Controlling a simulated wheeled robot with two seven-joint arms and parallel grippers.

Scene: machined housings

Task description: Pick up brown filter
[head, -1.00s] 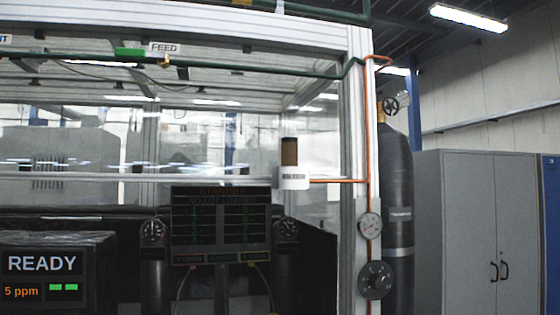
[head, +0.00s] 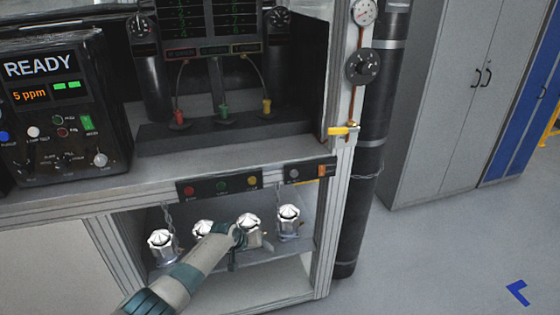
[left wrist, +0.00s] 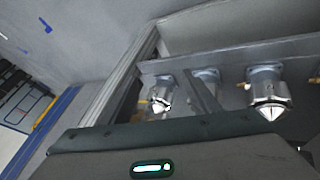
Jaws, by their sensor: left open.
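The brown filter is not in either view now. My left arm comes in from the bottom left of the head view, and its gripper (head: 240,238) is in front of the silver housings in the lower bay of the bench. The gripper is open and seems empty; it partly covers the middle housings (head: 250,226). The left wrist view shows two silver housings with pointed ends (left wrist: 268,95) above the dark gripper body. My right gripper is not in view.
A housing (head: 288,219) hangs at right and another (head: 161,246) at left. A button panel (head: 220,186) is above them. A black READY unit (head: 65,110) stands on the bench. A gas cylinder (head: 366,170) and grey cabinet (head: 440,110) are at right.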

